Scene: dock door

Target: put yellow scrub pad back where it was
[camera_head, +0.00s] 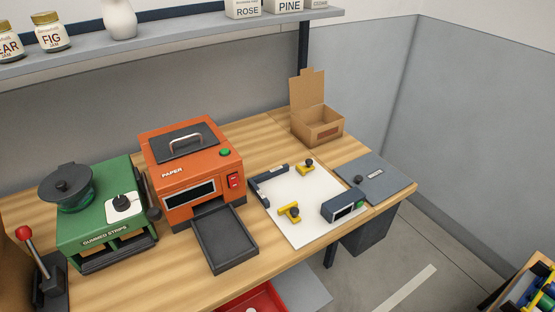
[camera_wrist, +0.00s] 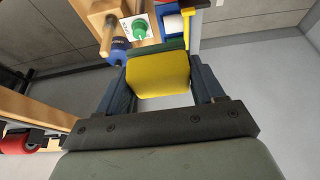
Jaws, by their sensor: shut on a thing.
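The yellow scrub pad (camera_wrist: 158,78) shows in the wrist view, with a green layer along its far edge. My gripper (camera_wrist: 159,72) is shut on it, one dark finger at each side. The pad is held up with grey floor behind it. I see neither my gripper nor the pad in the head view. The place where the pad was before cannot be told from these frames.
A wooden holder (camera_wrist: 94,12) with a blue knob, a green knob and coloured pieces lies beyond the pad. In the head view, the bench holds a green machine (camera_head: 105,225), an orange machine (camera_head: 185,165), a white board (camera_head: 287,188) and an open carton (camera_head: 318,125).

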